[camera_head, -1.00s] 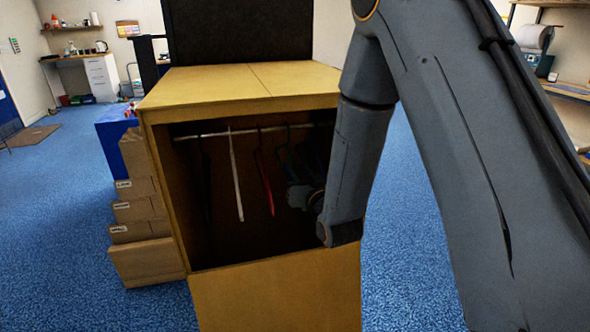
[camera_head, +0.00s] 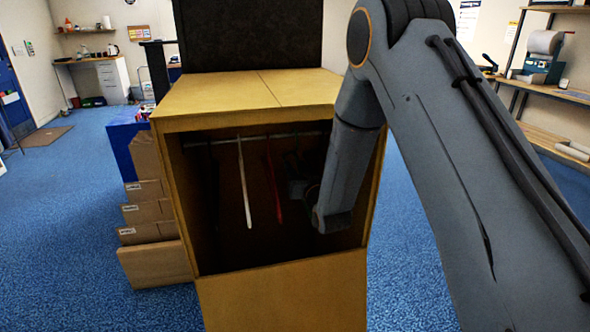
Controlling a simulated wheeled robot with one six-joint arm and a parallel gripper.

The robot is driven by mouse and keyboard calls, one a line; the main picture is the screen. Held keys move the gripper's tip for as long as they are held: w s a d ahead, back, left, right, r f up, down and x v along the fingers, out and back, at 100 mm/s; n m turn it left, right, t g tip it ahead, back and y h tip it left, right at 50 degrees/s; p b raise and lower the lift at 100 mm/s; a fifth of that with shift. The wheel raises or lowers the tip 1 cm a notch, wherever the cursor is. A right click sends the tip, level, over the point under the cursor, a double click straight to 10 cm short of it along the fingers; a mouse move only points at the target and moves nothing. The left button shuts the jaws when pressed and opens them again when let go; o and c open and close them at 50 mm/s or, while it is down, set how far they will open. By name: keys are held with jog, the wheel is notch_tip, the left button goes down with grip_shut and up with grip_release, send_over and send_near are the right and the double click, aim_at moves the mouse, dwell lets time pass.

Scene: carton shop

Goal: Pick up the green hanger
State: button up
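Hangers hang from a rail (camera_head: 222,141) inside an open-fronted wooden cabinet (camera_head: 250,95). A white hanger (camera_head: 244,185) and a red hanger (camera_head: 273,182) show clearly, seen nearly edge-on. To the right of the red one are dark hanger shapes (camera_head: 292,158); I cannot make out clearly which of them is green. My gripper (camera_head: 297,188) is inside the cabinet, just right of the red hanger and below the rail. It is dark and partly hidden by my wrist, so its fingers and anything between them cannot be told.
The cabinet's side walls and front panel (camera_head: 282,290) frame the opening closely around my arm. Stacked cardboard boxes (camera_head: 150,212) and a blue box (camera_head: 122,140) stand to its left. Shelves (camera_head: 560,95) are at the right. Blue floor (camera_head: 60,240) is clear at the left.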

grip_shut()
jog(key=shift+r, duration=0.1)
